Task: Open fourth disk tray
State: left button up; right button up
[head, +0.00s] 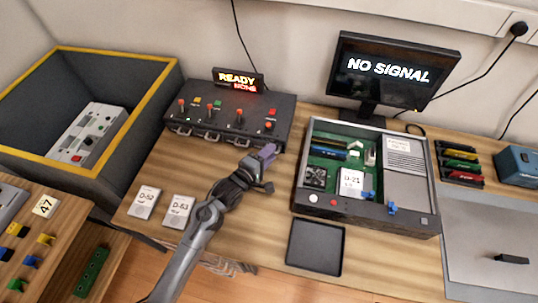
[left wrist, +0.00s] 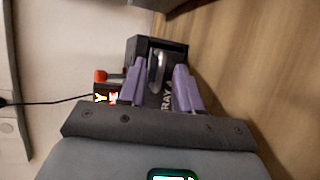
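The black disk unit (head: 225,116) stands at the back left of the table. Its front has a row of tray handles, and levers and coloured buttons are on top. My left gripper (head: 264,154) is at the right end of its front. In the left wrist view its two purple fingers (left wrist: 158,85) are apart, one on each side of a metal tray handle (left wrist: 156,70). Lettering reading "TRAY" (left wrist: 167,98) shows between the fingers; its number is partly hidden. I cannot tell whether the fingers touch the handle. My right gripper is not in view.
An open computer case (head: 365,210) stands right of my left arm, with a monitor (head: 392,72) behind it. A black tray (head: 315,246) lies in front. Cards (head: 178,211) lie at the left, beside a yellow-rimmed bin (head: 150,112). A lit "READY" sign (head: 238,80) stands behind the unit.

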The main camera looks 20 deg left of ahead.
pick_arm(q)
jog(key=shift+w, duration=0.15)
grip_shut()
jog(key=shift+f, duration=0.1)
dwell(1.4)
